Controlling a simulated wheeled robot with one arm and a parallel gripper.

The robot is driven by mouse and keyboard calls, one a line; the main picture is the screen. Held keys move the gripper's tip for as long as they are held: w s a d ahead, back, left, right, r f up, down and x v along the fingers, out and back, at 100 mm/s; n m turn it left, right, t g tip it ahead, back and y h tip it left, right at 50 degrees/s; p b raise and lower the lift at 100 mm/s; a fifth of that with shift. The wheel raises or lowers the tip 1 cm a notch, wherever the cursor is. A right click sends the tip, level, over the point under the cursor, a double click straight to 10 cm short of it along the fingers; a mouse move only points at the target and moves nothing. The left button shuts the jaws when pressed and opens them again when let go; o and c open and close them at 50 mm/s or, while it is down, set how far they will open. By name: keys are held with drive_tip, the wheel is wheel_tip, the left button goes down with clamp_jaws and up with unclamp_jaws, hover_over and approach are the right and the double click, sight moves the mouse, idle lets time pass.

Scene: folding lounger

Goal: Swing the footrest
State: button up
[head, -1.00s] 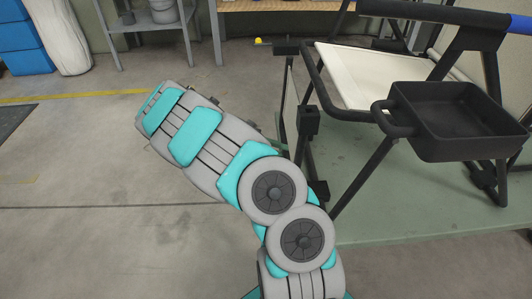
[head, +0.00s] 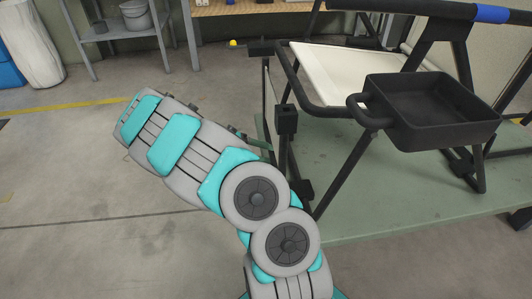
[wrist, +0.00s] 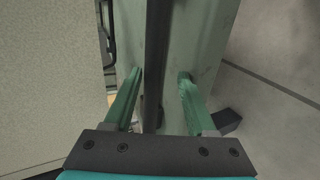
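The lounger's black tube frame (head: 330,113) with its pale seat (head: 345,72) stands on a green platform at the right in the head view. At its near left end a narrow panel with dark posts (head: 286,120) hangs down, seen almost edge-on; it appears to be the footrest. In the wrist view, a beige panel (wrist: 52,85) fills the left side, and a dark bar (wrist: 156,60) runs between the fingers. My gripper (wrist: 160,74) is open, with a finger on each side of the bar and visible gaps. In the head view, my arm mostly hides the gripper beside the left post.
A black tray (head: 430,112) sticks out at the lounger's near side. The green platform (head: 400,205) lies underneath. A grey shelf with a bucket (head: 137,15) and a white sack (head: 32,45) stand at the back left. The concrete floor at left is clear.

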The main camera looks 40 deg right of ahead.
drive_tip(key=shift+r, duration=0.2)
drive_tip(key=p+v, duration=0.1)
drive_tip(key=v, duration=0.6)
drive_tip(key=shift+w+a, duration=0.25)
drive_tip(key=shift+a, duration=0.1)
